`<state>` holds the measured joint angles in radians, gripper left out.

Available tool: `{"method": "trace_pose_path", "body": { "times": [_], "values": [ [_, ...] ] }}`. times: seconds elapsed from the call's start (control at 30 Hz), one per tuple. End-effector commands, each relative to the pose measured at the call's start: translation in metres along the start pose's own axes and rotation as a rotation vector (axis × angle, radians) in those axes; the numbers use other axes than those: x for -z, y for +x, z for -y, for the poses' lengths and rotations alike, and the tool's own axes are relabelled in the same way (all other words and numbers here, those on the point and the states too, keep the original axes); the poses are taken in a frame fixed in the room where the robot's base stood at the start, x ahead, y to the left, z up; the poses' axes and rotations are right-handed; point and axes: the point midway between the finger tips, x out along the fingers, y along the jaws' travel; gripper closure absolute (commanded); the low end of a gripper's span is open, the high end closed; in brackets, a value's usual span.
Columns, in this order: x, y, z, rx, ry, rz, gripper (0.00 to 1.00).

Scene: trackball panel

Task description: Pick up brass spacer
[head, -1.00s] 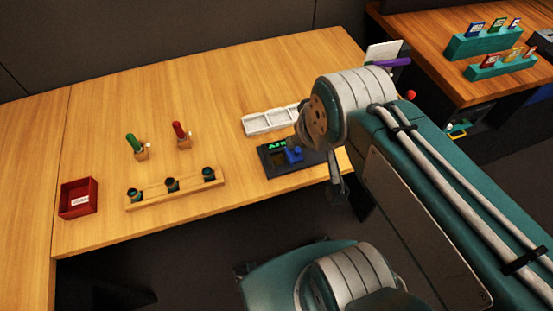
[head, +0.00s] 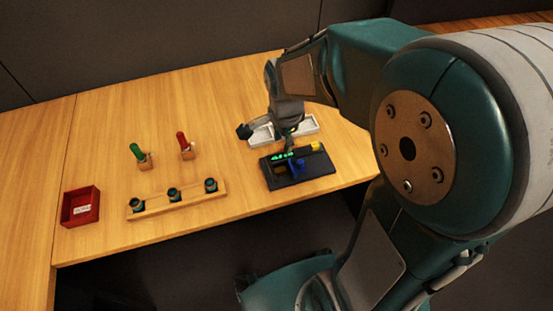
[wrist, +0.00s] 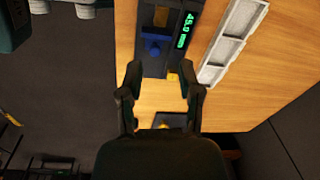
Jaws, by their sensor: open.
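A small yellow piece (head: 317,146) is at the far right corner of the dark panel (head: 316,168); I cannot tell whether it is the brass spacer. No other piece is clearly a brass spacer. My gripper (wrist: 160,78) is open, with nothing seen between its fingers. In the head view my gripper (head: 289,137) is over the panel's back edge, beside the white tray (head: 306,124); its fingers are small and partly unclear.
The panel has a green-lit display (wrist: 186,30) and a blue part (wrist: 152,48). The tray has several compartments. To the left are a wooden rack (head: 150,206) with three dark holders, green (head: 137,152) and red (head: 183,141) handled tools, and a red box (head: 80,207).

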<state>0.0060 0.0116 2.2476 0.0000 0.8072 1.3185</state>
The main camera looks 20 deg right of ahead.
Motion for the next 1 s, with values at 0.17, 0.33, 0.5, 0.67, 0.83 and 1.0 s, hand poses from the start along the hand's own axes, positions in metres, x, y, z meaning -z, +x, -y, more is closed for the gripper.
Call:
{"method": "trace_pose_path", "body": {
  "times": [0.17, 0.33, 0.5, 0.67, 0.83, 1.0],
  "values": [
    [0.003, 0.032, 0.010, -0.066, 0.203, 0.010, 0.54],
    [0.003, 0.046, 0.011, -0.079, 0.250, 0.010, 0.54],
    [0.003, 0.074, 0.009, -0.081, 0.248, 0.010, 0.54],
    [0.002, 0.091, 0.007, -0.078, 0.247, 0.010, 0.54],
    [0.001, 0.108, 0.006, -0.079, 0.246, 0.010, 0.54],
    [0.000, 0.134, 0.003, -0.079, 0.247, 0.010, 0.54]
  ]
}}
